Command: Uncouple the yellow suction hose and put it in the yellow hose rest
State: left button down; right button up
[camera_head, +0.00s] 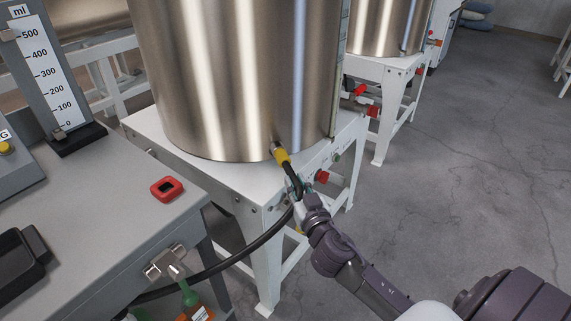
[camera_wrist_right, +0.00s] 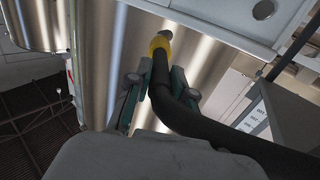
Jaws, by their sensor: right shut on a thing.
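The yellow suction hose is a black hose (camera_head: 239,257) with a yellow collar (camera_head: 282,156) at its end. The collar sits at a metal fitting low on the large steel tank (camera_head: 225,70). In the right wrist view the yellow collar (camera_wrist_right: 160,44) meets the metal fitting, and the hose (camera_wrist_right: 185,117) runs back to the lower right. My right gripper (camera_head: 298,193) is shut on the hose just below the collar; its fingers (camera_wrist_right: 157,88) lie on both sides of it. I cannot make out a yellow hose rest. My left gripper is out of view.
A red block with a dark opening (camera_head: 167,188) lies on the grey bench (camera_head: 120,205) at left. A second tank (camera_head: 385,25) stands behind.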

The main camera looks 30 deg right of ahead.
jog(key=shift+s+a, duration=0.1)
jog(key=shift+s, duration=0.25)
grip_shut()
jog(key=shift+s, duration=0.2)
dwell(0.3)
jog(key=shift+o, duration=1.2)
grip_release()
grip_shut()
